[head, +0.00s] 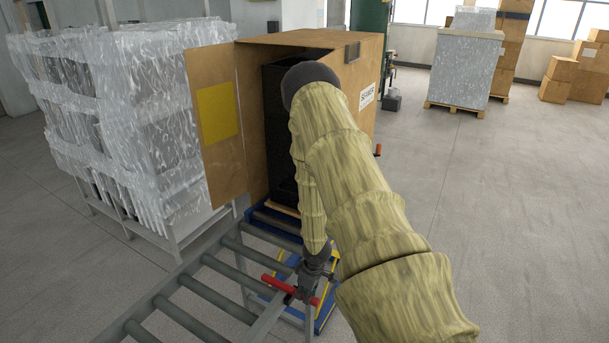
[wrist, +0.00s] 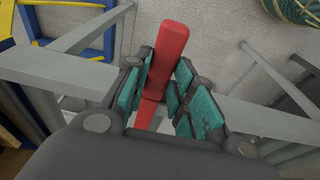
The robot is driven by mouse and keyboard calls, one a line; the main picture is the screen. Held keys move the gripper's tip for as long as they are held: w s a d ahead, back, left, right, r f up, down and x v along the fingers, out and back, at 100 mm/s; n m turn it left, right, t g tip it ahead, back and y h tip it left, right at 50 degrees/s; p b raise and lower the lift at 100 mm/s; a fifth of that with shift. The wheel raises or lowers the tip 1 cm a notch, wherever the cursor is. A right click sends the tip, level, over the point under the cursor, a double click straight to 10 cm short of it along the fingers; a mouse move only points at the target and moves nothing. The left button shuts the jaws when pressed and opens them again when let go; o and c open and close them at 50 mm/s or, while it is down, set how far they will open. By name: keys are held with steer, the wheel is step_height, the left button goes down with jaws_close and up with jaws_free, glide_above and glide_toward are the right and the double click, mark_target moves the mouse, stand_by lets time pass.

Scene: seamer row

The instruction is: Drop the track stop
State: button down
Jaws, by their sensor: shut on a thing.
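The track stop is a red bar (head: 279,285) at the end of the roller track, lying across its near side rail. It also shows in the wrist view (wrist: 168,55) as a red bar running up between the fingers. My gripper (head: 303,291) is shut on its middle, with teal finger pads on both sides in the wrist view (wrist: 166,92). Red shows on both sides of the gripper in the head view. My fingers hide the bar's middle and how it meets the rail.
The roller track (head: 190,306) leads to a brown cabinet (head: 312,43) labelled as a seamer. Its door (head: 212,160) is open, with a dark rack (head: 280,140) inside. A wrapped stack (head: 130,120) stands left. Open floor (head: 510,210) lies right.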

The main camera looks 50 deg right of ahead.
steer(key=shift+w+d, duration=0.1)
steer(key=c, duration=1.2)
jaws_free()
steer(key=shift+r, duration=0.15)
step_height(320, 180, up, 12)
steer(key=s, duration=0.2)
steer(key=shift+d+f, duration=0.2)
steer(key=shift+f, duration=0.05)
